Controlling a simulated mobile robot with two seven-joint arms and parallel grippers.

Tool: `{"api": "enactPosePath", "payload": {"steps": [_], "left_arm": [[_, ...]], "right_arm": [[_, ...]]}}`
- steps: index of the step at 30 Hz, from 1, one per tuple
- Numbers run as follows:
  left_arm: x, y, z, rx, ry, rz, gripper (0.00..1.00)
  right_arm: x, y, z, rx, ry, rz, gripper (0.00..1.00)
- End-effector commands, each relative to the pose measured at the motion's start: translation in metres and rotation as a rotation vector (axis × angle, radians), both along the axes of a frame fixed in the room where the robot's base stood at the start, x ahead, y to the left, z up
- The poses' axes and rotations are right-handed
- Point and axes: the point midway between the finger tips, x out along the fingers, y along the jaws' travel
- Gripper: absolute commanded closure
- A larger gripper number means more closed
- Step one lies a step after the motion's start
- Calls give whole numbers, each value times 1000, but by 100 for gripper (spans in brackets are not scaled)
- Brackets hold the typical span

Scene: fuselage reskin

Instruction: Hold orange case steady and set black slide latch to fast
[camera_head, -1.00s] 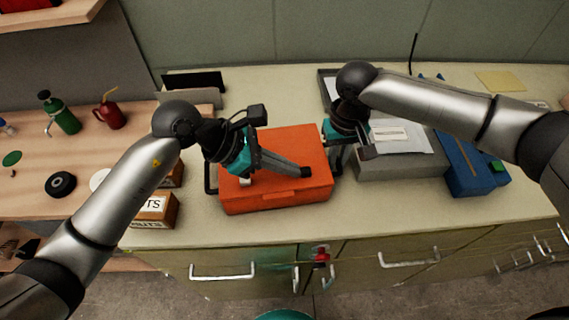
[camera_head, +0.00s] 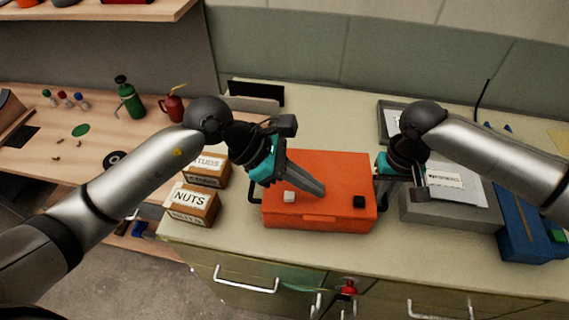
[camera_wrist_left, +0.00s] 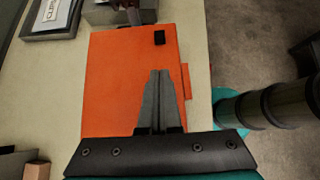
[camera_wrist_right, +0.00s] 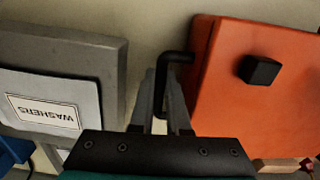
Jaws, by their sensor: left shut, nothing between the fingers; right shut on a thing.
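The orange case (camera_head: 320,165) lies flat on the bench. A small black block, which looks like the slide latch (camera_head: 359,201), stands near the right end of its top; it also shows in the left wrist view (camera_wrist_left: 159,37). My right gripper (camera_wrist_right: 164,100) is shut on the case's right-hand black handle (camera_wrist_right: 172,58). The left-hand handle (camera_head: 252,190) is free.
A grey box with a WASHERS label (camera_wrist_right: 45,110) stands close to the right of the case, with a blue object (camera_head: 525,225) beyond. NUTS (camera_head: 190,203) and STUDS (camera_head: 207,167) boxes stand to the left. The bench strip in front of the case is clear.

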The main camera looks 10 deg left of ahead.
Motion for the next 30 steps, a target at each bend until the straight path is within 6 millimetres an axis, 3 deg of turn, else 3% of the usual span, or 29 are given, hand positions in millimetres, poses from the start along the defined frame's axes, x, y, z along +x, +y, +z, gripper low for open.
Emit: {"api": "enactPosePath", "payload": {"steps": [6,12,27,28,30], "left_arm": [[-3,34,30,4,0,1,100],[-5,50,46,3,1,-1,100],[-6,54,50,1,2,-1,100],[-6,54,50,1,2,-1,100],[-6,54,50,1,2,-1,100]], "right_arm": [[1,1,1,2,-2,0,100],[1,0,1,1,-2,0,100],[1,0,1,0,-2,0,100],[1,0,1,0,-2,-1,84],[1,0,1,0,-2,-1,76]]}}
